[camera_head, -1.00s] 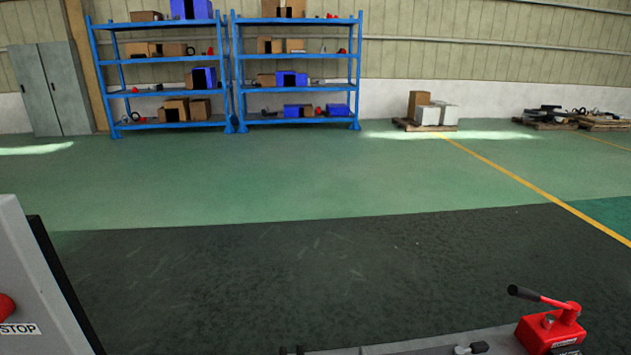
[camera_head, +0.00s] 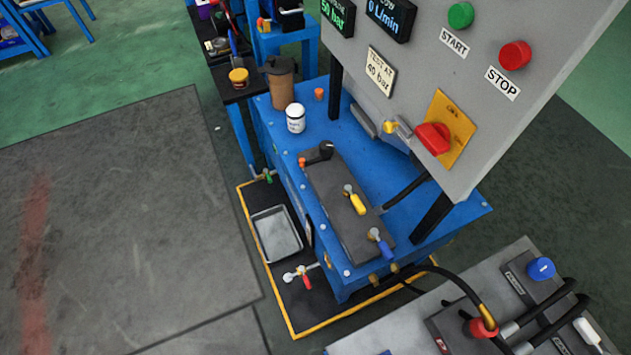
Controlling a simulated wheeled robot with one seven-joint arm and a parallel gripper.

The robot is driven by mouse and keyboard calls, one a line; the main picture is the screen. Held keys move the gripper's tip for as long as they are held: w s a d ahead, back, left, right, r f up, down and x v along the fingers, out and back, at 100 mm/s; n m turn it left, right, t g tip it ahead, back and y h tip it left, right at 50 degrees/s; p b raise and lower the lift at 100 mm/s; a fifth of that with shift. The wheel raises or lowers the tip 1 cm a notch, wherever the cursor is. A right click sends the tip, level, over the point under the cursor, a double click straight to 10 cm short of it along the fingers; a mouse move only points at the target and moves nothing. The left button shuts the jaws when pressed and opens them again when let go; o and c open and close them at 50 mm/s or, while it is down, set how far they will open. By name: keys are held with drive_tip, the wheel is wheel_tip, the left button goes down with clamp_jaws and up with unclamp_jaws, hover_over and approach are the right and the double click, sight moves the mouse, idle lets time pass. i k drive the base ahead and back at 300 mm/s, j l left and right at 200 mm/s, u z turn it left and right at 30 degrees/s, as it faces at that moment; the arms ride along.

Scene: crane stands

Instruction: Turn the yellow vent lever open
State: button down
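The yellow vent lever (camera_head: 356,203) sits on a dark manifold block (camera_head: 340,212) on top of the blue bench (camera_head: 290,158). It is near the middle of the view, its yellow handle slanting down and right from a metal fitting. A blue lever (camera_head: 380,241) is on the same block below it, and a black knob (camera_head: 326,150) is at its upper end. Whether the vent lever is open or closed I cannot tell. My gripper does not show in this view.
A grey control panel (camera_head: 470,105) with a red rotary switch (camera_head: 434,138) stands over the bench at right. A yellow-edged tray (camera_head: 248,217) lies on the floor.

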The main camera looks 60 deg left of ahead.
sight(357, 202)
drive_tip(key=u, duration=1.2)
drive_tip(key=j+z, duration=0.3)
drive_tip(key=j, duration=0.35)
drive_tip(key=j+z, duration=0.25)
drive_tip(key=j, duration=0.35)
drive_tip(key=k, duration=0.05)
